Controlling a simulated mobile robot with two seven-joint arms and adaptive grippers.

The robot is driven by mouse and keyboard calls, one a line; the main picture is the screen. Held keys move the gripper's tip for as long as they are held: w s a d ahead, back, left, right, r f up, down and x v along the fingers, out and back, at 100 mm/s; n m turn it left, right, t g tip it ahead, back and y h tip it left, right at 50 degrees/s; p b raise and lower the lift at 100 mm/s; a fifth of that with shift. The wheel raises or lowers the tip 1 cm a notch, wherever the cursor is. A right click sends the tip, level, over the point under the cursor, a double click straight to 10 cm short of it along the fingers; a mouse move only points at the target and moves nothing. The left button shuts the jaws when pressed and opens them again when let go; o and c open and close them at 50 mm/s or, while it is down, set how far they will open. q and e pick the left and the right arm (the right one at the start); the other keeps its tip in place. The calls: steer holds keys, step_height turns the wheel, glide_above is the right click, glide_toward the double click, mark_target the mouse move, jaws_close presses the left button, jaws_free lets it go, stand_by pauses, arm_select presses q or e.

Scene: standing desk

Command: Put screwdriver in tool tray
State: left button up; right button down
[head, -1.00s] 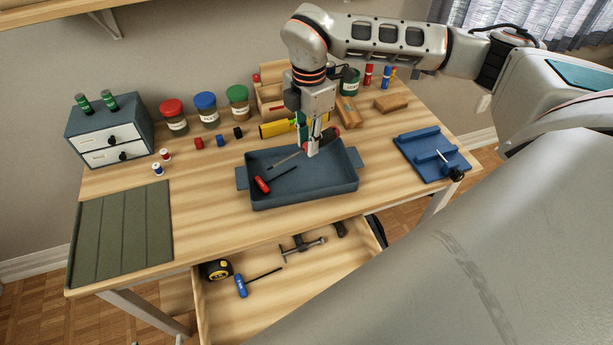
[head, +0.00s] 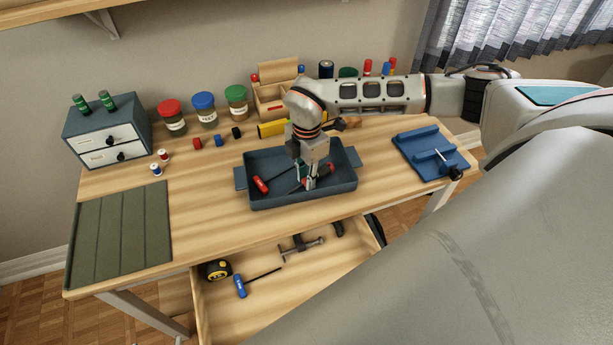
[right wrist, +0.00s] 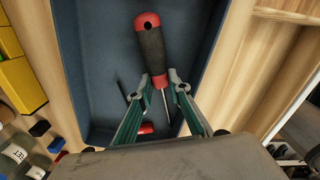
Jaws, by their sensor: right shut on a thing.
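The screwdriver (right wrist: 151,50), with a red and black handle, is held by my right gripper (head: 308,186) inside the blue-grey tool tray (head: 348,187). Its handle also shows beside the fingers in the head view (head: 326,171). In the right wrist view my right gripper (right wrist: 160,84) is shut on it where the handle meets the shaft. The tray (right wrist: 95,50) lies beneath; I cannot tell whether the screwdriver touches its floor. My left gripper is not in view.
A red-handled tool (head: 261,184) lies in the tray's left part. A blue holder (head: 430,153) stands at the right, a green mat (head: 120,235) at the left. Jars (head: 204,109) and a wooden box (head: 270,101) line the back. An open drawer (head: 320,270) is in front.

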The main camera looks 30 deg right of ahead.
steer(key=c, duration=1.9)
jaws_free()
steer(key=shift+f, duration=0.1)
step_height(320, 180, up, 12)
steer(key=shift+r, duration=0.2)
steer(key=shift+s, duration=0.15)
